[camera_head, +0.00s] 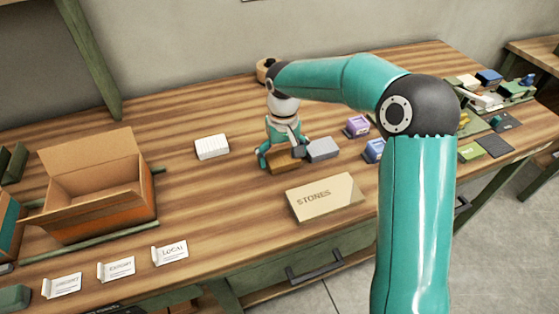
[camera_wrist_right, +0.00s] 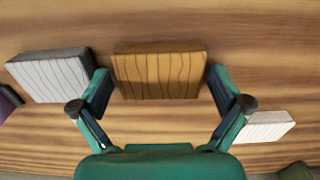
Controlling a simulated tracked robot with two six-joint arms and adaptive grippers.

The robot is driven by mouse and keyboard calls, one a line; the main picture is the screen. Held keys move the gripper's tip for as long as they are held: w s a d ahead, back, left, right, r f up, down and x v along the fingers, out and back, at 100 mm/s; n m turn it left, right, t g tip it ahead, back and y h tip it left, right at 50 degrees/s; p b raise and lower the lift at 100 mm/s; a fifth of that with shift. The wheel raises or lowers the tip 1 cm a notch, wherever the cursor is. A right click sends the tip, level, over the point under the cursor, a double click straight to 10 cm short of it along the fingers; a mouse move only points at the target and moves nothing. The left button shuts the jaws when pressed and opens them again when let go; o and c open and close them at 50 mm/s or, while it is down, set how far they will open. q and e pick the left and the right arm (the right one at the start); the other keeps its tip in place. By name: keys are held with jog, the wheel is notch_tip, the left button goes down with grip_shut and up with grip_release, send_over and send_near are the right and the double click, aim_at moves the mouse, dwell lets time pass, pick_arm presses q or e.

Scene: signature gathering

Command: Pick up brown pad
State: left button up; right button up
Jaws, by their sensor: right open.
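The brown pad (camera_head: 283,167) lies on the wooden table, just under my right gripper (camera_head: 281,156) in the head view. In the right wrist view, the brown pad (camera_wrist_right: 158,72) lies between the two spread fingers of my right gripper (camera_wrist_right: 159,92), with a gap at each side. The gripper is open and holds nothing. In the head view the gripper hides part of the pad's top. My left gripper is not in view.
A grey pad (camera_head: 322,149) lies close beside the right finger in the head view. A white pad (camera_head: 212,147) lies farther left. A STONES box (camera_head: 325,197) is in front. An open cardboard box (camera_head: 100,190) stands left, behind label cards (camera_head: 116,269).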

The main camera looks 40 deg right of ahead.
jog(key=c, duration=0.7)
jog(key=shift+r, duration=0.1)
